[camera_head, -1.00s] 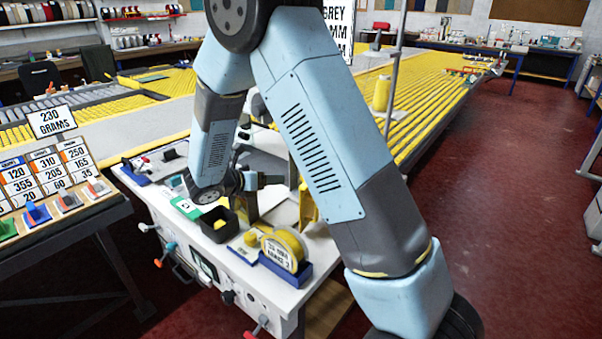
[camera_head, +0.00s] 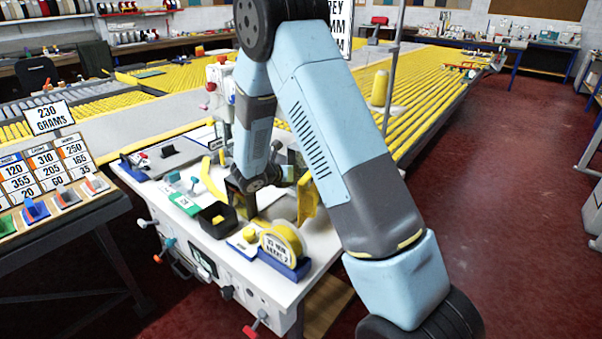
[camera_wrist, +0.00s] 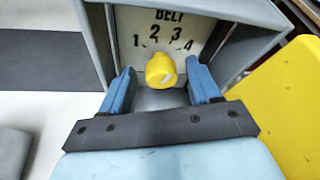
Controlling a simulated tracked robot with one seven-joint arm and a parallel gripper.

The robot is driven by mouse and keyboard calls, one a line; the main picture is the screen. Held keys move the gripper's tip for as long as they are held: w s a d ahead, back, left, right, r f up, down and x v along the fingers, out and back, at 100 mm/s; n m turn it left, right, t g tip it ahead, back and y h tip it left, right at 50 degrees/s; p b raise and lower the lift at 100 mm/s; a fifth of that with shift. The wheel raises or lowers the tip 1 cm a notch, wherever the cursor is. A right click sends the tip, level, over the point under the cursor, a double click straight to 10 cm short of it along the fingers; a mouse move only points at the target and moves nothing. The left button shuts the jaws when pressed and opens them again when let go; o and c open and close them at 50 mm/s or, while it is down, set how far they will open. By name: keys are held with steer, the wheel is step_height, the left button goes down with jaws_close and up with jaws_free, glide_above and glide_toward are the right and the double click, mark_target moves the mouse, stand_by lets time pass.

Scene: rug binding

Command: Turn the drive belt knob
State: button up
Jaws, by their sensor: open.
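The yellow drive belt knob (camera_wrist: 161,70) is in the middle of the wrist view, on a pale dial plate (camera_wrist: 200,22) marked BELT with the figures 1 to 4 around it. The plate is set back in a grey housing (camera_wrist: 97,45). A short white mark shows on the knob's face; I cannot tell for sure which figure it points to. My gripper (camera_wrist: 160,68) is open, with one blue finger on each side of the knob and small gaps showing. In the head view my arm hides the knob, and my wrist is low over the white bench.
The white bench (camera_head: 300,291) carries a black open box (camera_head: 217,221), a yellow tape roll (camera_head: 281,245) in a blue holder and a green card (camera_head: 184,203). A yellow upright plate (camera_head: 306,198) stands right of my gripper; yellow also fills the wrist view's right side.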

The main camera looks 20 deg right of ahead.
steer(key=shift+w+d, duration=0.1)
steer(key=shift+d, duration=0.05)
steer(key=c, duration=1)
